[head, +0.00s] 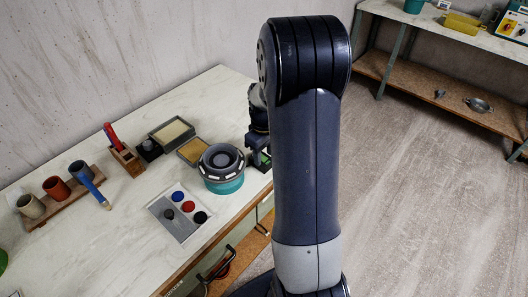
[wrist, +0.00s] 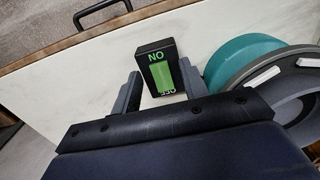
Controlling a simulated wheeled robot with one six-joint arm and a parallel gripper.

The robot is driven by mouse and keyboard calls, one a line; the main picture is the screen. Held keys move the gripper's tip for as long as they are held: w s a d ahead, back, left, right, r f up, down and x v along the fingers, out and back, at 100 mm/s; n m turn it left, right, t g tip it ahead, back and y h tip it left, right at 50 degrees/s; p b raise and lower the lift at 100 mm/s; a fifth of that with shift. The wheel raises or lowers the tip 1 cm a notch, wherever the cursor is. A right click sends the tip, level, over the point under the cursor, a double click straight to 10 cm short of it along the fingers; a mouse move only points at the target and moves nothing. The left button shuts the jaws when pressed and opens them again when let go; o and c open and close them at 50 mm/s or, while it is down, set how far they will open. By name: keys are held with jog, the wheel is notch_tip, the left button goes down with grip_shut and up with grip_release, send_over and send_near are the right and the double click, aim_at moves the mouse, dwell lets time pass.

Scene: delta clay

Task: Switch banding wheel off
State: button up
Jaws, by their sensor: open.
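The banding wheel (head: 222,165) stands on the worktable, with a teal base and a dark grey round top; in the wrist view its edge (wrist: 248,60) shows at the right. A small black switch box (wrist: 146,53) with a green rocker (wrist: 161,76) sits beside it. The lettering reads ON, upside down, at the far end and OFF at the near end. The rocker's tilt is hard to tell. My gripper (wrist: 160,70) is open and empty, its fingers on either side of the switch in the picture; contact cannot be told. In the head view the switch is partly hidden by my arm.
A control panel (head: 180,217) with coloured knobs lies left of the wheel. Trays (head: 172,133), a tool block (head: 127,160) and a cup rack (head: 62,200) stand farther left. The table edge with a black drawer handle (wrist: 102,12) is close beyond the switch.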

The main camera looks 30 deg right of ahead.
grip_shut()
jog(key=shift+w+a+r+g+p, duration=0.15)
jog(key=shift+r+g+p, duration=0.1)
jog(key=shift+g+p, duration=0.55)
jog(key=shift+w+f+g+h+p, duration=0.15)
jog(key=shift+w+g+h+p, duration=0.1)
jog(key=shift+g+h+p, duration=0.45)
grip_release()
jog(key=b+v, duration=0.1)
jog(key=v, duration=0.9)
jog(key=shift+r, duration=0.4)
